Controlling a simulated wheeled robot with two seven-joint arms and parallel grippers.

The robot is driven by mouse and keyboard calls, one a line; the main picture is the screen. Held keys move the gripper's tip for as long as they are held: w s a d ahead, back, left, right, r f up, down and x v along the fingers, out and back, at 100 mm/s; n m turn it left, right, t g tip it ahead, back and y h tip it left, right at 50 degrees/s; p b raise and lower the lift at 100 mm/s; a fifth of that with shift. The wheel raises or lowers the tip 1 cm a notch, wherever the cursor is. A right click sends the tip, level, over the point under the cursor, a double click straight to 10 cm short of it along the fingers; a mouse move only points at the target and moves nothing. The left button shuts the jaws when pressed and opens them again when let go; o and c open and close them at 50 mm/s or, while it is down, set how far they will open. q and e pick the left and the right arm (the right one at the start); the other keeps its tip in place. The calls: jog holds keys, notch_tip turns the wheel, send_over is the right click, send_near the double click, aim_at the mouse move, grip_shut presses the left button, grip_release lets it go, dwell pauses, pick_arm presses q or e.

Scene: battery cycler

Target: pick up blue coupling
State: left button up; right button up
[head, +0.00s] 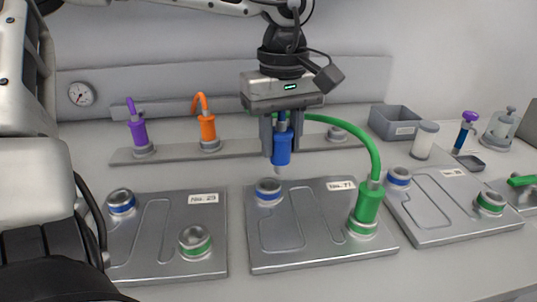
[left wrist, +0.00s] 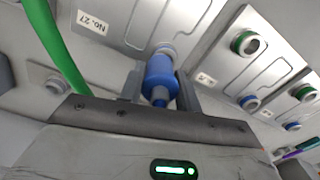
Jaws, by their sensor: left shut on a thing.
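The blue coupling (head: 281,149) is a blue cylinder held upright between the fingers of my left gripper (head: 279,140). It hangs above the blue-ringed port (head: 268,188) of the middle plate, with a visible gap below it. In the left wrist view the blue coupling (left wrist: 159,78) sits between the two fingers (left wrist: 160,88), its lower end near the port ring on the plate. My left gripper is shut on it. My right gripper is not in view.
A green coupling with a hose (head: 368,203) stands on the middle plate (head: 290,250), its hose arching behind my left gripper. Other plates lie left (head: 160,240) and right (head: 430,215). Purple (head: 138,131) and orange (head: 208,127) couplings stand on the rear rail. A grey bin (head: 395,121) is at back right.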

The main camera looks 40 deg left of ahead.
pick_arm(q)
jog(key=w+d+r, duration=0.2)
jog(key=d+r, duration=0.5)
jog(key=d, duration=0.4)
jog(key=shift+w+d+r, duration=0.15)
jog(key=shift+w+d, duration=0.1)
jog(key=shift+w, duration=0.15)
jog(key=shift+o, duration=0.8)
jog(key=shift+c, duration=1.4)
notch_tip(320, 180, up, 5)
jog(key=p, duration=0.5)
